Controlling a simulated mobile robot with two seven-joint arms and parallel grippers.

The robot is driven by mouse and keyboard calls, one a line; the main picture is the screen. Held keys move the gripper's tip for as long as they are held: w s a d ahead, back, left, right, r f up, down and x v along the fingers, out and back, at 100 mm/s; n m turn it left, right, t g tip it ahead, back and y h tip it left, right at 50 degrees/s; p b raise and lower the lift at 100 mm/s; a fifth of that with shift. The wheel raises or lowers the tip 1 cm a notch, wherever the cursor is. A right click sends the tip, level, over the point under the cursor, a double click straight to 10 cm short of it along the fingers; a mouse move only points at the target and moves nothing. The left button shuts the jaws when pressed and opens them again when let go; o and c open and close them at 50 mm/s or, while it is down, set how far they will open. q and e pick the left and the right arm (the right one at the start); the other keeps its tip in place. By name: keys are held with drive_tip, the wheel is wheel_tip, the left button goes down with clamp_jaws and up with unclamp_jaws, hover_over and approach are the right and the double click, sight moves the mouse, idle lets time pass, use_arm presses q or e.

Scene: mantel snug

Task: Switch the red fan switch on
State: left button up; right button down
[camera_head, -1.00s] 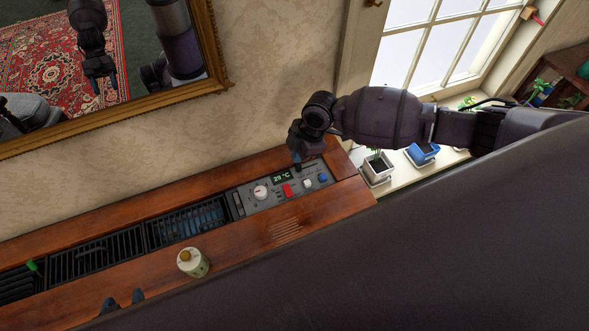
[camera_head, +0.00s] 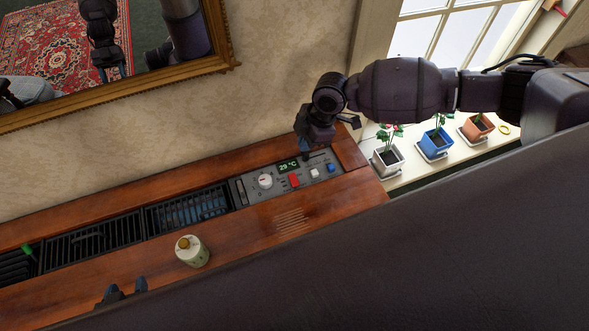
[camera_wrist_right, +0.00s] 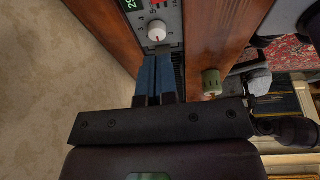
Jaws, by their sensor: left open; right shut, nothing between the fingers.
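The red fan switch (camera_head: 293,181) is a small red rocker on the grey control panel (camera_head: 254,193) set into the wooden mantel top. Whether it is tipped on or off is too small to tell. My right gripper (camera_head: 306,156) is shut and empty, just above and behind the switch in the head view, near the panel's back edge. My left gripper (camera_head: 126,288) is open and empty at the lower left, mostly hidden.
A jar (camera_head: 192,251) stands on the mantel's front, beside black vents (camera_head: 92,249). Potted plants (camera_head: 437,143) line the windowsill at right.

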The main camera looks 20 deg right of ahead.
use_arm(q)
drive_tip(key=shift+s+f+b, duration=0.2)
drive_tip(key=shift+f+b, duration=0.1)
drive_tip(key=shift+f, duration=0.2)
drive_tip(key=shift+s+f+b, duration=0.15)
drive_tip(key=shift+f+b, duration=0.1)
drive_tip(key=shift+f, duration=0.2)
use_arm(e)
hover_over(293, 181)
drive_tip(key=w, duration=0.1)
drive_tip(key=f, duration=0.7)
drive_tip(key=d+f, duration=0.1)
drive_tip(key=f, duration=0.3)
drive_tip(key=shift+f, duration=0.25)
use_arm(q)
drive_tip(key=shift+w, duration=0.25)
use_arm(e)
drive_tip(key=shift+w+f, duration=0.15)
drive_tip(key=shift+f, duration=0.7)
